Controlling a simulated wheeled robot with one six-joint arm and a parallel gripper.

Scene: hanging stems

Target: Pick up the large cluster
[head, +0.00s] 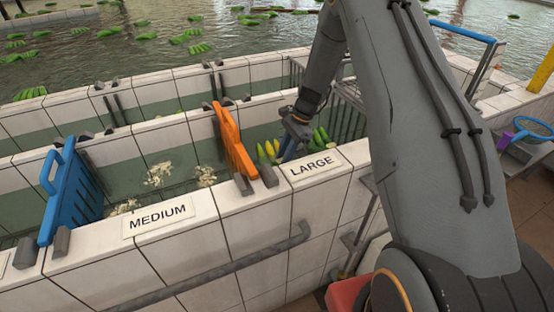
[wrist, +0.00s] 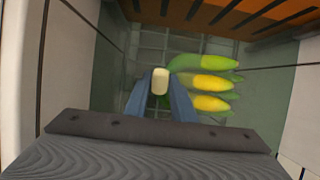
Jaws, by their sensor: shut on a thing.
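The large cluster (wrist: 207,84), green and yellow bananas, lies in the compartment marked LARGE. In the head view its yellow fruit (head: 269,150) shows left of my gripper (head: 290,148), and green fruit (head: 320,137) shows to the right; I cannot tell whether both belong to one cluster. In the wrist view the blue fingers of my gripper (wrist: 160,97) are shut around a pale, cream stem end (wrist: 160,80), with the fruit reaching to the right. The fingers hide part of the stem. My gripper is low inside the compartment.
An orange slotted gate (head: 232,143) stands left of the LARGE label (head: 315,164). White tiled walls (head: 250,200) bound the compartment, and a metal grid (head: 345,118) stands at right. A blue gate (head: 73,195) bounds the medium compartment. Green clusters (head: 190,35) float behind.

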